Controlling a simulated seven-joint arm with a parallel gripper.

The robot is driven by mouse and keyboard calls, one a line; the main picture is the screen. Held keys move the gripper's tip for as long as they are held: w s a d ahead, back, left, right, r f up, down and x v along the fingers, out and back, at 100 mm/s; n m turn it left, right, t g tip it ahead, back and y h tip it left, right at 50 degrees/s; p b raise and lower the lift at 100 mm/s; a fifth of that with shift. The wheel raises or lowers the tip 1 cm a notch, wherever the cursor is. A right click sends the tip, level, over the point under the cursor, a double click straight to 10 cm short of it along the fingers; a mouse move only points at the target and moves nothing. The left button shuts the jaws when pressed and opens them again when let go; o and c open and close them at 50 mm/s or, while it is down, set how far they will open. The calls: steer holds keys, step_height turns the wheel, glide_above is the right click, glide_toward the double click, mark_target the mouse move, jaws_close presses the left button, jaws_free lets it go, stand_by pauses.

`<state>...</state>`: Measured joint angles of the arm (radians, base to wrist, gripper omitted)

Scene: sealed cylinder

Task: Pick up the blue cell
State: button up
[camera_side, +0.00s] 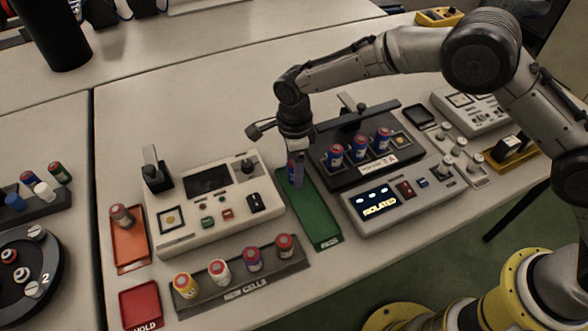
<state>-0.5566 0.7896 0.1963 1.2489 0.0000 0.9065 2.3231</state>
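My gripper (296,172) points down over the upper end of the green PASS tray (318,220). A small blue cell with some red (290,170) shows at its fingers, mostly hidden by them. I cannot tell whether the fingers are closed on it or only around it, or whether it touches the tray. Several other cells are blue with red tops: one stands at the left of the black module (333,160), one in its middle (360,149), one at its right (383,140). A purple-blue cell (253,260) stands in the NEW CELLS rack (240,284).
The rack also holds yellow, white and red cells. A white tester (213,215) stands left of the green tray; a console with a lit display (380,202) stands right. An orange tray (130,245) with one cell and a red HOLD tray (141,304) lie at the left.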

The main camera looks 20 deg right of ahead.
jaws_close()
steer(key=shift+r, duration=0.2)
